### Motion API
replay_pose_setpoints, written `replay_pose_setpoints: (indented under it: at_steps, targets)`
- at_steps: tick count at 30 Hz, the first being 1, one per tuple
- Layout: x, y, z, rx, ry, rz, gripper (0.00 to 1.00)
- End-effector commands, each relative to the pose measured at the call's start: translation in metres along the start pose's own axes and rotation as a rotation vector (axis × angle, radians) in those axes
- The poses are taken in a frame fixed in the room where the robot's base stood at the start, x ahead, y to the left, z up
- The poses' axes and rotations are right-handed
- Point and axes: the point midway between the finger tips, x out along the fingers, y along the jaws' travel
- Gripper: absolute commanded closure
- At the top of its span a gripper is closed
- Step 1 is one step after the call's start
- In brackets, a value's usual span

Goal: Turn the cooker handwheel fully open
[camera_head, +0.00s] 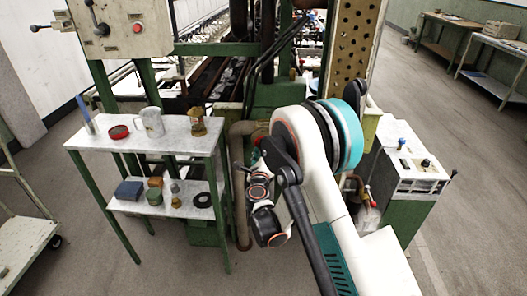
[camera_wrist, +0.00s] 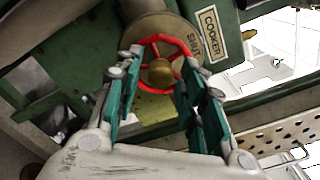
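The cooker handwheel (camera_wrist: 174,44) is a red wheel with spokes and a brass hub, in the upper middle of the wrist view. A label plate reading COOKER (camera_wrist: 211,32) is beside it on the right, and SHUT is marked near the wheel's rim. My gripper (camera_wrist: 162,60) is open, with its teal-padded fingers spread on either side of the wheel's lower part. I cannot tell whether the fingers touch the rim.
A two-level side table (camera_head: 190,134) with cups, tins and small boxes stands left of my arm. A white-topped cabinet (camera_head: 405,160) with knobs stands at the right. A brown pipe (camera_head: 240,190) runs down next to my arm. Green machine framing surrounds the wheel.

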Motion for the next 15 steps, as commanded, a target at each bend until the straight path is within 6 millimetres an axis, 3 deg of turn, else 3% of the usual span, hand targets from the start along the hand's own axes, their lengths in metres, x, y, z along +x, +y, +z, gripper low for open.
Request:
replay_pose_setpoints:
  at_steps: [9, 15]
  targets:
    - [-0.027, 0.000, 0.000, 0.000, 0.000, 0.000, 0.63]
    - [-0.030, 0.000, 0.000, 0.114, 0.000, 0.000, 0.63]
